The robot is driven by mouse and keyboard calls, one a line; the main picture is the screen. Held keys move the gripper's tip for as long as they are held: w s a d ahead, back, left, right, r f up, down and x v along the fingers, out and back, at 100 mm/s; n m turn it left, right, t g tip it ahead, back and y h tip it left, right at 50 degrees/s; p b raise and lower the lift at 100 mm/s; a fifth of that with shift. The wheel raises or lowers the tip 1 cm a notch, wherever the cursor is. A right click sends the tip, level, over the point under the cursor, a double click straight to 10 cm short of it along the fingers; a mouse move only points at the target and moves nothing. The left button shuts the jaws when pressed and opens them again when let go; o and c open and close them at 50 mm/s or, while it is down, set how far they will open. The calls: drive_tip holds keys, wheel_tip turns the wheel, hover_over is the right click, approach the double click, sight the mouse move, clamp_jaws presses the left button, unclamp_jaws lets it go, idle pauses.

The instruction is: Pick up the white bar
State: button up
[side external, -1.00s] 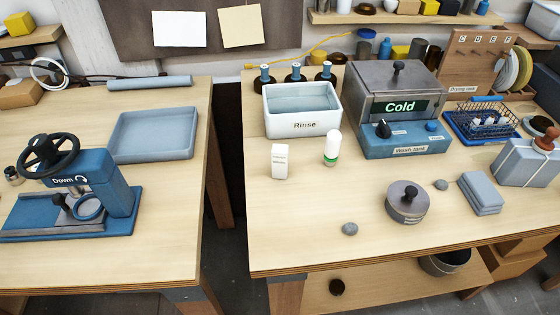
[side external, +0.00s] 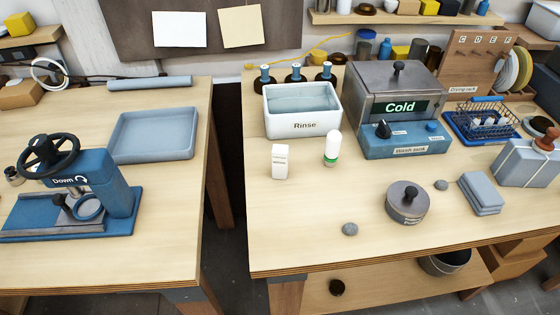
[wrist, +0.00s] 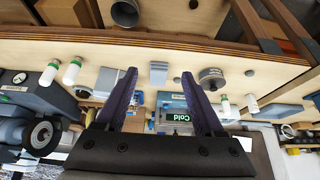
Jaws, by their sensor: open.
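A small white block (side external: 280,162) with faint dark print stands upright on the right bench, in front of the Rinse tub; it best fits the white bar. A white, round-topped bottle with a green band (side external: 332,148) stands to its right, apart from it. My gripper (wrist: 160,72) shows in the wrist view, its two dark fingers wide apart with nothing held between them. It is outside the side external view. The wrist view is inverted, and I cannot tell for sure which small white shape there is the block.
The Rinse tub (side external: 303,110) and the wash tank marked Cold (side external: 400,105) stand behind. A lidded grey pot (side external: 407,203), grey stones (side external: 350,229) and a stack of grey cloths (side external: 481,193) lie to the right. Bench in front of the block is clear. A gap separates the left bench (side external: 170,220).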

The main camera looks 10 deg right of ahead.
drive_tip(key=w+a+r+m+y, duration=0.2)
drive_tip(key=w+a+r+m, duration=0.2)
drive_tip(key=w+r+m, duration=0.8)
drive_tip(key=w+a+r+m+y, duration=0.1)
drive_tip(key=w+a+r+m, duration=0.25)
drive_tip(key=w+a, duration=0.3)
drive_tip(key=w+a+r+m+y, duration=0.1)
drive_tip(key=w+a+r+m, duration=0.1)
drive_tip(key=w+a+m, duration=0.4)
drive_tip(key=g, duration=0.5)
hover_over(280, 160)
drive_tip(key=d, duration=0.4)
wheel_tip(280, 160, down, 21)
drive_tip(key=shift+n, duration=0.45)
drive_tip(key=x, duration=0.6)
drive_tip(key=shift+w+a+f, duration=0.1)
drive_tip(key=shift+f, duration=0.1)
drive_tip(key=shift+t, duration=0.3)
drive_tip(key=shift+d+x, duration=0.2)
drive_tip(key=shift+x, duration=2.7)
drive_tip(key=shift+w+f, duration=0.1)
drive_tip(key=shift+w, duration=0.05)
